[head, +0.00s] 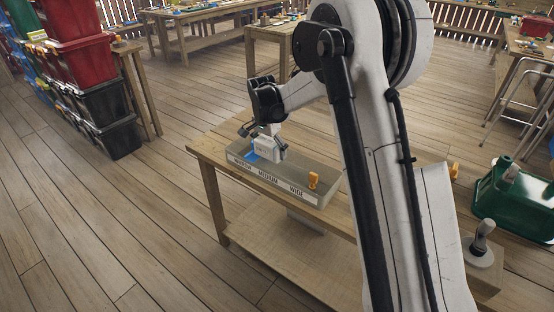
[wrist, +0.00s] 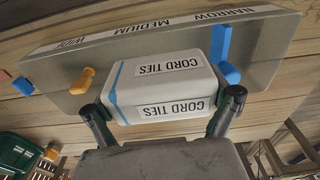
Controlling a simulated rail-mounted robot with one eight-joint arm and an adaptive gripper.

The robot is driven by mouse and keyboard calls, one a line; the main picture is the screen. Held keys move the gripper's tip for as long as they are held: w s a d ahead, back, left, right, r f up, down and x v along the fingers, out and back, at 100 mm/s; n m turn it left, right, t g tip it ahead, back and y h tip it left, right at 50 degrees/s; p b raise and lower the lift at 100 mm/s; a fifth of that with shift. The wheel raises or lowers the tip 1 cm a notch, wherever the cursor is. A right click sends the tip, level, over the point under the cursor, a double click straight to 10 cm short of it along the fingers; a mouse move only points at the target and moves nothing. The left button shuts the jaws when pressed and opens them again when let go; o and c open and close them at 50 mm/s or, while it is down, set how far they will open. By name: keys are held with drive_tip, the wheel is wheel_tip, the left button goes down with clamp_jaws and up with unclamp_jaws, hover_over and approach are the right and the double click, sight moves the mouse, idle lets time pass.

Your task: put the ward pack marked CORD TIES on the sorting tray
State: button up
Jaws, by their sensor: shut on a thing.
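The white ward pack (head: 270,151) is in my gripper (head: 264,143) at the left part of the grey sorting tray (head: 322,196). In the wrist view the pack (wrist: 160,88) shows two CORD TIES labels and a blue stripe. My gripper (wrist: 160,108) is shut on it, one finger at each side. The tray (wrist: 265,72) has a front strip reading NARROW, MEDIUM and WIDE. I cannot tell whether the pack touches the tray floor. A blue piece (head: 250,155) stands at the NARROW end and an orange piece (head: 313,180) at the WIDE end.
The tray is on a wooden table (head: 205,155). A grey-handled object (head: 483,240) and a green bin (head: 515,205) are at the right. Stacked red and black bins (head: 105,105) stand at the left. The floor at the front left is clear.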

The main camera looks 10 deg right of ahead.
drive_tip(key=w+d+f, duration=0.2)
drive_tip(key=d, duration=0.1)
drive_tip(key=shift+w+f, duration=0.25)
drive_tip(key=shift+w, duration=0.05)
drive_tip(key=shift+f, duration=2)
drive_tip(key=shift+f+b, duration=0.35)
drive_tip(key=shift+f, duration=0.05)
drive_tip(key=shift+f, duration=0.25)
drive_tip(key=o, duration=0.9)
drive_tip(key=shift+o, duration=0.2)
drive_tip(key=shift+r, duration=0.1)
